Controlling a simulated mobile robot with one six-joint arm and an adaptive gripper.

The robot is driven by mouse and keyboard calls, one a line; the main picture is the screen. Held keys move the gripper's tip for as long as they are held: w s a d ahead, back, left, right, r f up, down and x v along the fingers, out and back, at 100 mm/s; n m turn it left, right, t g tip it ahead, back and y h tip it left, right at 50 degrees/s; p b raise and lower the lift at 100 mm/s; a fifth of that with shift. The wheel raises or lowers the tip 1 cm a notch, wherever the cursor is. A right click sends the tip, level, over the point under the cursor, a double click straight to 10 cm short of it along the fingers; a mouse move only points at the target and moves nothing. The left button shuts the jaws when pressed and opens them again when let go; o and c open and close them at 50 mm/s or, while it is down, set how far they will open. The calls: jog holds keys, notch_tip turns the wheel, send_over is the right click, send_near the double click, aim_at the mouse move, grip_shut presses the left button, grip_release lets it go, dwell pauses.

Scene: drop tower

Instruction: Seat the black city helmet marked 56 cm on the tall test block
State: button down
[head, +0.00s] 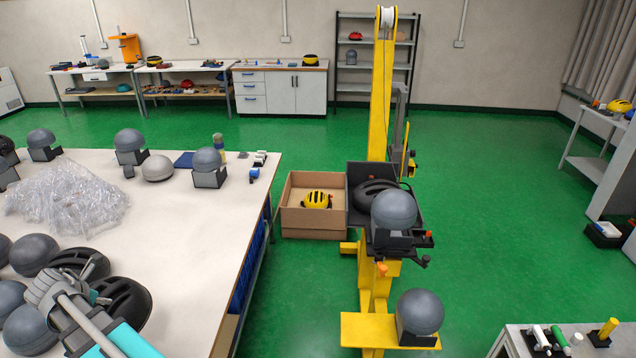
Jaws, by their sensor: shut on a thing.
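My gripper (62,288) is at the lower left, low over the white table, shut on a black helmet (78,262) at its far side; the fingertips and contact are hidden. A second black helmet (124,303) is just right of the gripper. No 56 cm marking is readable. Several grey headform blocks are in view. Three on dark bases stand at the table's back: left (41,138), middle (129,140) and right (207,160). Two more are at the yellow tower, upper (393,210) and lower (420,312). I cannot tell which is the tall test block.
Clear plastic wrap (68,200) lies on the table (190,225) beyond the helmets, and grey headforms crowd its left edge. The table's right front is clear. A cardboard box (305,222) with a yellow helmet (317,199) stands by the yellow tower (380,100). Green floor lies between.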

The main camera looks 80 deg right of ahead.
jog(key=shift+r+p, duration=1.8)
jog(key=shift+r, duration=0.55)
jog(key=shift+d, duration=0.1)
